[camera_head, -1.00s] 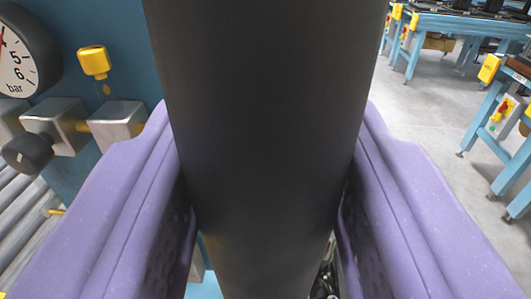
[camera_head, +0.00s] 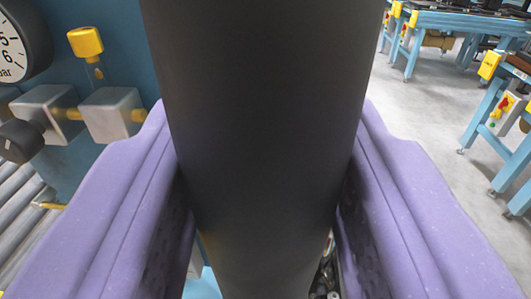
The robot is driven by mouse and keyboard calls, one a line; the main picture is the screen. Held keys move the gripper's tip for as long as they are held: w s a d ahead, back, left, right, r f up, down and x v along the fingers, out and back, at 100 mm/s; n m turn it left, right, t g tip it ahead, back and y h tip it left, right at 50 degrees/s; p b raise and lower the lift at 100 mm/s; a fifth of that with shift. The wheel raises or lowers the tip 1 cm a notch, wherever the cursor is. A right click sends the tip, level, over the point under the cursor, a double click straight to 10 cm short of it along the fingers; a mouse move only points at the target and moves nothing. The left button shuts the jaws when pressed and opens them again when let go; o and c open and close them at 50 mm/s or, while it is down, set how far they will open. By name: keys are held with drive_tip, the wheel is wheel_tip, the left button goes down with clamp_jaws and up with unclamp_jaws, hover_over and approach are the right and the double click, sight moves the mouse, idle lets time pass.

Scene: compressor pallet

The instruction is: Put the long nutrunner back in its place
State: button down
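A thick dark black cylinder, which looks like the long nutrunner (camera_head: 262,120), fills the middle of the view from top to bottom. My gripper (camera_head: 265,215) has its two purple fingers on either side of it, pressed against its sides. The gripper is shut on it. The lower end of the cylinder runs out of the bottom of the picture, and its top is cut off too. The nutrunner's place cannot be made out in this view.
At left a blue panel carries a pressure gauge (camera_head: 18,42), a yellow fitting (camera_head: 86,42) and metal valve blocks (camera_head: 112,115). Rollers (camera_head: 22,215) lie below them. Blue workbenches (camera_head: 455,24) stand at the right on open grey floor (camera_head: 420,110).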

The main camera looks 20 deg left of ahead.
drive_tip(key=shift+f+b, duration=0.3)
drive_tip(key=shift+f, duration=0.95)
idle(0.4)
drive_tip(key=shift+c, duration=2.4)
unclamp_jaws()
drive_tip(key=shift+s+f, duration=0.1)
drive_tip(key=shift+f, duration=0.1)
drive_tip(key=p+v, duration=0.2)
drive_tip(key=v, duration=0.5)
drive_tip(key=shift+s+d, duration=0.15)
drive_tip(key=shift+s, duration=0.15)
drive_tip(key=shift+r, duration=0.1)
